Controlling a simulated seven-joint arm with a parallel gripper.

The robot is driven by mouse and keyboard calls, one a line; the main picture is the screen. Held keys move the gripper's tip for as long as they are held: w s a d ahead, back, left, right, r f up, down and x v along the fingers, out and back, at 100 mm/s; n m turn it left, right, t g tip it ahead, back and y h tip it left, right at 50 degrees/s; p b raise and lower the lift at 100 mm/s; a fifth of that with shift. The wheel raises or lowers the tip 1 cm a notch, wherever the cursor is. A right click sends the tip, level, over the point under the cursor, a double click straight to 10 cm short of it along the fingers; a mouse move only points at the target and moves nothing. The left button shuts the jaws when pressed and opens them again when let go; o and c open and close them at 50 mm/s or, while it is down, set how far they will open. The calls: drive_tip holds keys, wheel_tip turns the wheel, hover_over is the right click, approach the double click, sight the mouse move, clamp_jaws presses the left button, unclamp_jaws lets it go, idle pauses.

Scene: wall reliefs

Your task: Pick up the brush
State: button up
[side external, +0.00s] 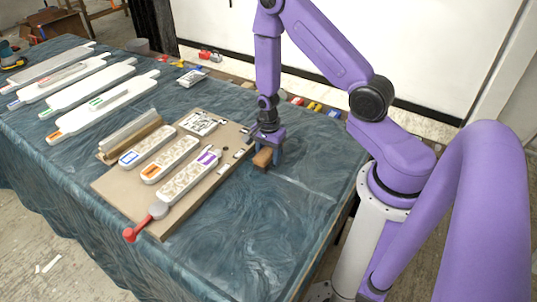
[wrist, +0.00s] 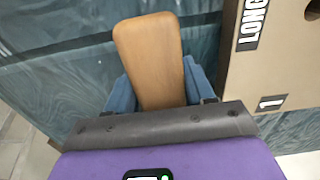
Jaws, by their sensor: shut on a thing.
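The brush, a brown wooden block with rounded corners, sits between my fingers in the side view (side external: 262,158), close to the blue cloth, just right of the cardboard-coloured board. In the wrist view the brush (wrist: 149,45) shows its smooth wooden top, reaching out beyond the fingers. My gripper (side external: 268,148) points down and is shut on the brush; its blue fingers flank the wood in the wrist view (wrist: 158,80). The underside of the brush is hidden. I cannot tell whether it touches the cloth.
The board (side external: 110,185) bears several white patterned strips and a red-handled tool (side external: 145,222). Long white panels (side external: 95,90) lie at the far left. Small coloured items line the back edge. The cloth (side external: 255,235) in front of the brush is clear.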

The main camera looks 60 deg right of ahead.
sight(268, 149)
drive_tip(key=shift+r, duration=0.1)
drive_tip(key=shift+r, duration=4.9)
